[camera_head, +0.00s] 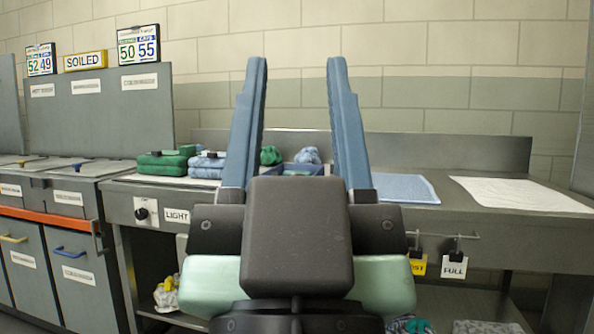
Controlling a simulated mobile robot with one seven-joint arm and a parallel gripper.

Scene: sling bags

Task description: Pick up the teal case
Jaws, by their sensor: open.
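A teal-green, boxy item (166,161) with a dark piece on its top lies on the left end of the metal counter; it is the closest match to the teal case. My gripper (296,64) is in the middle of the view, with its two long blue fingers pointing up and spread wide. Nothing is between the fingers. The gripper appears to the right of the teal-green item and apart from it. The gripper's body and fingers hide part of the counter's middle.
A light-blue folded bundle (208,164) sits just right of the teal-green item. Behind my fingers are a green cloth (270,156) and a bluish cloth (308,156) at a blue container (303,169). A blue mat (404,188) and white sheet (520,194) lie flat on the right.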

